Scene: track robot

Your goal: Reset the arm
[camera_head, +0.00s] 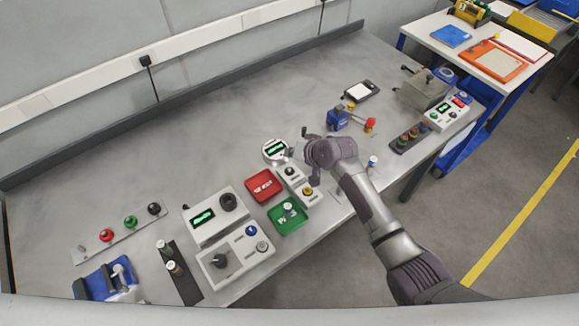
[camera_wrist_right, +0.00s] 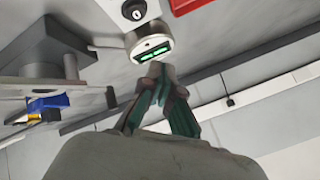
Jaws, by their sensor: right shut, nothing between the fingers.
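My right arm (camera_head: 382,222) comes in from the lower right and reaches over the workbench (camera_head: 110,190). My right gripper (camera_head: 303,153) is above the bench, just right of a round gauge (camera_head: 274,150) with a green display. In the right wrist view, the two dark fingers (camera_wrist_right: 160,75) are together and empty. Their tips appear just below the gauge's display (camera_wrist_right: 152,50) in that picture; I cannot tell whether they touch it. My left gripper is not in view.
A red tray (camera_head: 264,187), a green tray (camera_head: 288,219) and control boxes (camera_head: 215,217) stand left of and below the gripper. A blue device (camera_head: 338,119) with a red knob is to the right. The bench's back left is clear.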

